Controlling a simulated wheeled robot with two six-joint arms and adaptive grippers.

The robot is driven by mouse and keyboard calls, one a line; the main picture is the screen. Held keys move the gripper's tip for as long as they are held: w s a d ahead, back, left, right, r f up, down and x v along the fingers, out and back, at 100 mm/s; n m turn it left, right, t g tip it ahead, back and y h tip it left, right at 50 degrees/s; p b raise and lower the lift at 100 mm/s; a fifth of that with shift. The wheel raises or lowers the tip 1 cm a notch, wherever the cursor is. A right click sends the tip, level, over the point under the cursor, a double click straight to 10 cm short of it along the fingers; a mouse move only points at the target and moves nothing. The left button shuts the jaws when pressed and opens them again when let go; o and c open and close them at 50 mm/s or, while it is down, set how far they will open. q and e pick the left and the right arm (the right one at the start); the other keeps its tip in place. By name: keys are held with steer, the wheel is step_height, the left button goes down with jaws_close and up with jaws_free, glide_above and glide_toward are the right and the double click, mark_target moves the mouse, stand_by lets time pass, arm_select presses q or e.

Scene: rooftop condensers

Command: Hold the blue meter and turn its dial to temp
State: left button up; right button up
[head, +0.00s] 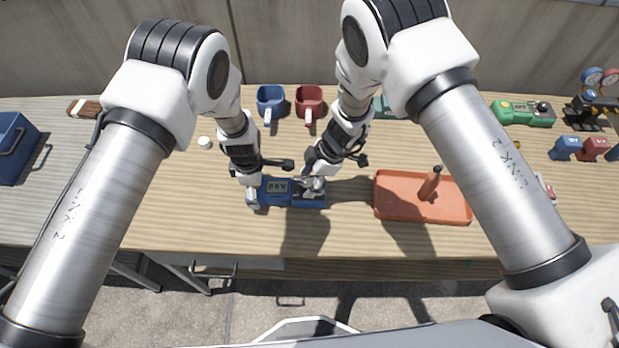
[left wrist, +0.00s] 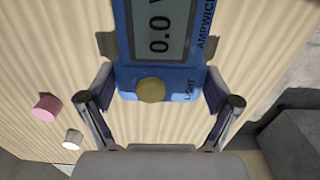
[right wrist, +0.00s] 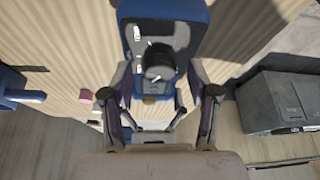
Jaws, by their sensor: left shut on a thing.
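The blue meter (head: 292,203) lies on the wooden table, its screen facing up. In the left wrist view its screen (left wrist: 160,28) reads 0.0 V, above a round brass button (left wrist: 151,90) marked LIGHT. My left gripper (head: 255,190) is shut on the meter's left end, one finger on each side. My right gripper (head: 313,182) is over the meter's right part and hides the dial in the head view. In the right wrist view the black dial (right wrist: 158,62) shows between the spread fingers, which look open. The dial's labels are too small to read.
A blue mug (head: 270,101) and a red mug (head: 309,101) stand behind the meter. An orange tray (head: 390,206) with an upright brown-handled thing (head: 430,184) is to its right. A green meter (head: 523,113) lies at the back right. A blue toolbox (head: 14,148) stands far left.

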jaws_close()
steer(key=m+t, duration=0.1)
steer(key=m, duration=0.3)
steer(key=shift+s+m+t, duration=0.15)
steer(key=shift+m+t, duration=0.15)
steer(key=shift+t, duration=0.1)
steer(key=shift+o, duration=0.4)
jaws_free()
steer(key=v, duration=1.2)
